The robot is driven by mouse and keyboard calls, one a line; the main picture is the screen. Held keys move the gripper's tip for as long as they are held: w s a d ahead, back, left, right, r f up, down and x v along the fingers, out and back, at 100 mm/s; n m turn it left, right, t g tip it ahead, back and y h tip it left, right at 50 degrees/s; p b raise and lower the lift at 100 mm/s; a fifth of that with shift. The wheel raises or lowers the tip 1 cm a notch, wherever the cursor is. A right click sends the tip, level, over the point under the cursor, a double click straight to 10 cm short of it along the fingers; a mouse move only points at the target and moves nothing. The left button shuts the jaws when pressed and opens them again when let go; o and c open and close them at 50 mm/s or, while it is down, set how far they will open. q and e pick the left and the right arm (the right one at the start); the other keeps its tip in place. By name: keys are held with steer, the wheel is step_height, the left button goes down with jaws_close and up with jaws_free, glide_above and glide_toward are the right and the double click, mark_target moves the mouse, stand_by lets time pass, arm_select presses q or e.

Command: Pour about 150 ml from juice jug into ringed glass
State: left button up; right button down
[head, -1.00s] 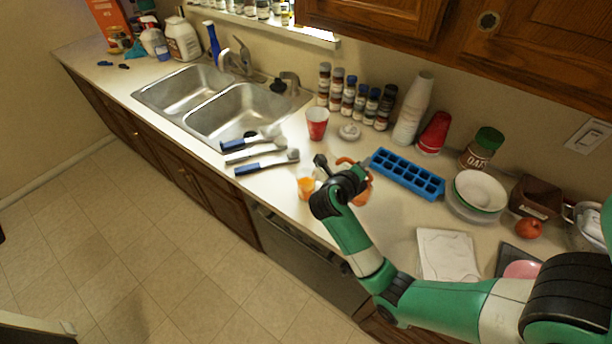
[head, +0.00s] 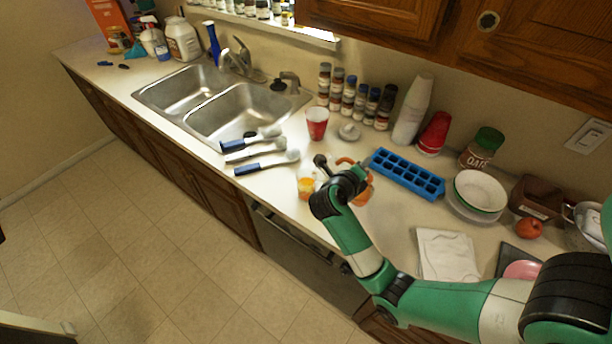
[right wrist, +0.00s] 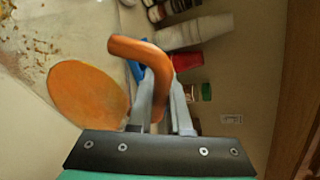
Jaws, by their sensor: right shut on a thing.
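The juice jug is orange and mostly hidden behind my right wrist in the head view; part of its body (head: 367,190) shows. In the right wrist view its curved handle (right wrist: 153,58) passes between the fingers of my right gripper (right wrist: 162,85), which is shut on it. A broad orange round surface (right wrist: 88,95) beside the handle appears to be part of the jug. A clear glass (head: 306,187) with orange juice in it stands on the counter, left of my right gripper (head: 348,172) in the head view. No ring on it can be made out. My left gripper is out of view.
A red cup (head: 317,123), a small white round item (head: 349,131) and a blue ice tray (head: 407,173) stand behind the jug. Blue-handled utensils (head: 266,162) lie left of the glass, near the sink (head: 245,112). A white cloth (head: 447,255) lies at the front right.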

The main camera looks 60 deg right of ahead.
steer(key=f+b, duration=0.1)
steer(key=b, duration=0.1)
steer(key=shift+s+f+m+b, duration=0.15)
steer(key=shift+f+m+b, duration=0.1)
steer(key=shift+m+b, duration=0.05)
steer(key=shift+s+m+t+p, duration=0.25)
steer(key=shift+m+t+p, duration=0.05)
steer(key=shift+m+t, duration=0.2)
steer(key=f, duration=0.1)
steer(key=f+m+b, duration=0.1)
steer(key=f+t+b, duration=0.1)
steer(key=shift+s+f, duration=0.1)
steer(key=shift+s, duration=0.25)
steer(key=shift+s+d+m+t, duration=0.15)
steer(key=shift+s+m+t, duration=0.25)
steer(key=shift+s+m, duration=0.35)
steer(key=f+m, duration=0.1)
steer(key=s+f+m+t+b, duration=0.1)
steer(key=f+m+t, duration=0.1)
steer(key=shift+s+d+f+b, duration=0.1)
steer(key=shift+s+f+b, duration=0.15)
steer(key=shift+s+b, duration=0.15)
steer(key=shift+f+m+t+b, duration=0.3)
steer(key=shift+f+m+b, duration=0.15)
steer(key=shift+f+b, duration=0.05)
